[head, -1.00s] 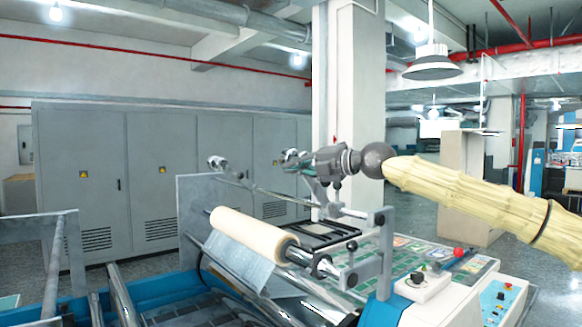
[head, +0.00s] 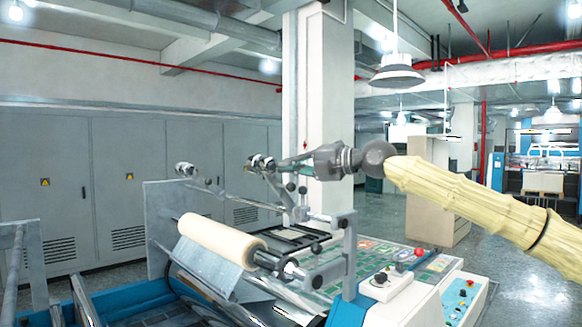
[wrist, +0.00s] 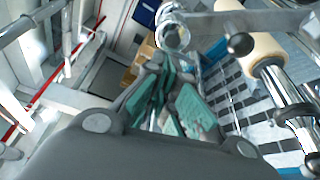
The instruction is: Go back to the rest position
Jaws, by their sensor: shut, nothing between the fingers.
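My gripper (head: 262,163) is at the end of my yellow-sleeved arm, reaching in from the right, above the laminating machine. In the head view it appears small and side-on, near the metal rods over the roll. In the wrist view its green-padded fingers (wrist: 168,105) show with nothing held between them. The cream laminating roll (head: 215,240) lies on its shaft below and left of the gripper, with film hanging from it. The roll (wrist: 250,42) also shows at the upper right of the wrist view, apart from the fingers.
The machine's side bracket (head: 342,245) and a metal upright plate (head: 157,225) flank the roll. A control panel (head: 462,295) is at the lower right. Grey cabinets (head: 145,175) stand at the left and a white column (head: 328,100) behind. Open floor (head: 500,225) lies at the right.

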